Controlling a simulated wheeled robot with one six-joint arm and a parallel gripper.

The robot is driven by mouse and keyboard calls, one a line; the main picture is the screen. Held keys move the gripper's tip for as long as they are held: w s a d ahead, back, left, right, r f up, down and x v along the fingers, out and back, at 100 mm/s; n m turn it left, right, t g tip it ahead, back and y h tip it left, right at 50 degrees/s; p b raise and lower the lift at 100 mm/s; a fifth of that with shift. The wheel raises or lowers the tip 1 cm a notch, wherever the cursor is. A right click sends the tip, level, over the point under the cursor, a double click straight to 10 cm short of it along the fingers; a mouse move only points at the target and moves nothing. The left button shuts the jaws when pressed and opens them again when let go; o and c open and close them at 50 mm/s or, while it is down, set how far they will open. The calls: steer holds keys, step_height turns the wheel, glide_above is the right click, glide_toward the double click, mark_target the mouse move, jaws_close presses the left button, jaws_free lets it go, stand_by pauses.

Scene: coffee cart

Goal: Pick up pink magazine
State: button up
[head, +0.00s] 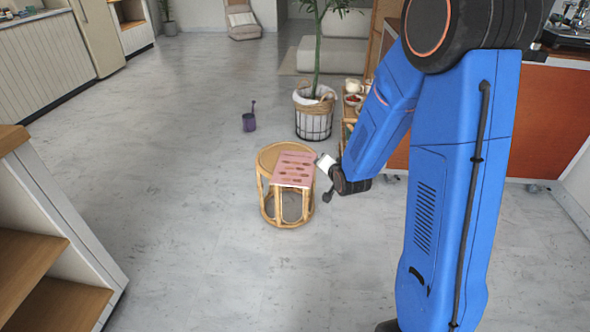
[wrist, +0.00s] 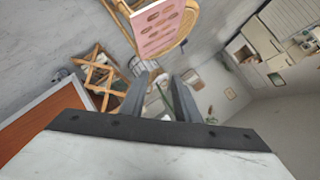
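The pink magazine (head: 294,169) lies on top of a round rattan stool (head: 269,155) in the middle of the floor. Its right end reaches over the stool's front right rim. In the wrist view the magazine (wrist: 158,27) is at the top, tilted, with rows of brownish oval shapes on its cover. My gripper (wrist: 163,78) is open, its two dark fingers apart with nothing between them. The magazine lies beyond the fingertips, toward the upper part of that view. In the head view my gripper (head: 325,164) is just right of the stool, close to the magazine's right edge.
A potted plant in a white basket (head: 314,116) stands behind the stool, with a purple watering can (head: 249,122) to its left. A wooden cart (head: 351,106) stands behind my arm. Wooden shelves (head: 60,305) are at the lower left. The floor around the stool is clear.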

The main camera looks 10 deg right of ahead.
steer(key=w+a+f+m+t, duration=0.1)
steer(key=w+f+m+t, duration=0.25)
steer(key=f, duration=0.85)
steer(key=m+t+y, duration=0.1)
steer(key=m+t, duration=0.2)
steer(key=m, duration=0.1)
glide_toward(301, 180)
steer(key=shift+g, duration=0.25)
steer(key=shift+w+a, duration=0.15)
steer(key=shift+w, duration=1.5)
steer(key=shift+w+a, duration=0.15)
steer(key=shift+w, duration=1.5)
steer(key=shift+w+a, duration=0.2)
steer(key=shift+w, duration=1.45)
jaws_close()
